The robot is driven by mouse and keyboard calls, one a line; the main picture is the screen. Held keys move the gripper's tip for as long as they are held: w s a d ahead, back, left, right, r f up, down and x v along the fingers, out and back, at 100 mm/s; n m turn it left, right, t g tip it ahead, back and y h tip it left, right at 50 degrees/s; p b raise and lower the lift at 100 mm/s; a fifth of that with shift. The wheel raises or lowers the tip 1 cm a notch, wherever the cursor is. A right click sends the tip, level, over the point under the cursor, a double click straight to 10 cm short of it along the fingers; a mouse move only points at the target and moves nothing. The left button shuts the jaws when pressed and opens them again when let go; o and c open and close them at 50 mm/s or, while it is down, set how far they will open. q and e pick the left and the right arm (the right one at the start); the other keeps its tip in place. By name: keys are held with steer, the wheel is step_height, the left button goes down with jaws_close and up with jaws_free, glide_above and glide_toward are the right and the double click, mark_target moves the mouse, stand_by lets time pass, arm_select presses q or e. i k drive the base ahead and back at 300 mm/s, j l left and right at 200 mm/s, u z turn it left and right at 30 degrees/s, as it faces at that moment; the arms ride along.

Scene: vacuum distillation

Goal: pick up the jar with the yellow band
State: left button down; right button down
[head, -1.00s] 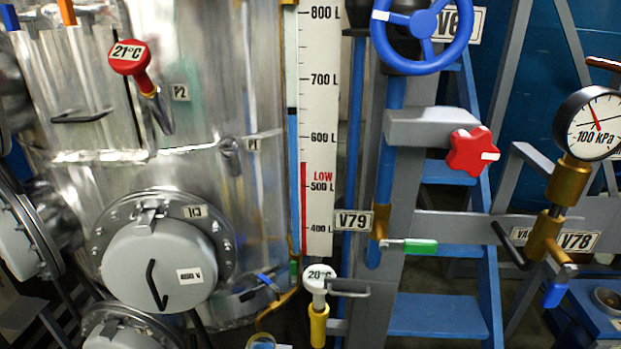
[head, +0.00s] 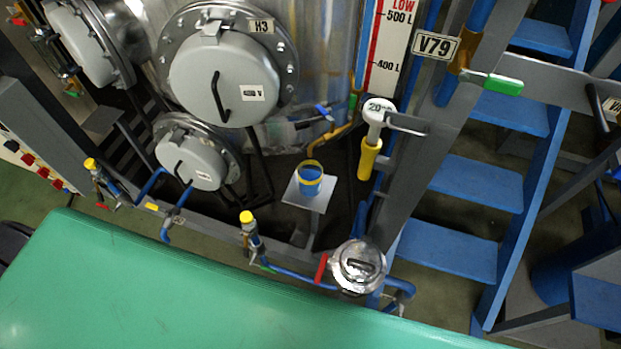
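A small blue jar (head: 310,182) with a yellow band around its rim stands upright on a small pale square plate (head: 318,203). It is low down in front of the metal tank, near the middle of the head view. The plate sits on a grey bracket. Neither of my grippers shows in the head view.
A green surface (head: 150,290) fills the lower left foreground. Blue pipes with yellow-capped valves (head: 249,230) and a silver lidded vessel (head: 357,266) stand between it and the jar. A yellow-handled gauge (head: 369,158) hangs right of the jar. Blue stairs (head: 475,185) rise at right.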

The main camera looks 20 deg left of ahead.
mark_target(309, 172)
steer(key=i+j, duration=0.1)
steer(key=j, duration=0.6)
steer(key=j+z, duration=0.35)
steer(key=j, duration=0.4)
steer(key=j+z, duration=0.4)
steer(key=j, duration=0.4)
steer(key=z, duration=0.45)
steer(key=k+l, duration=0.05)
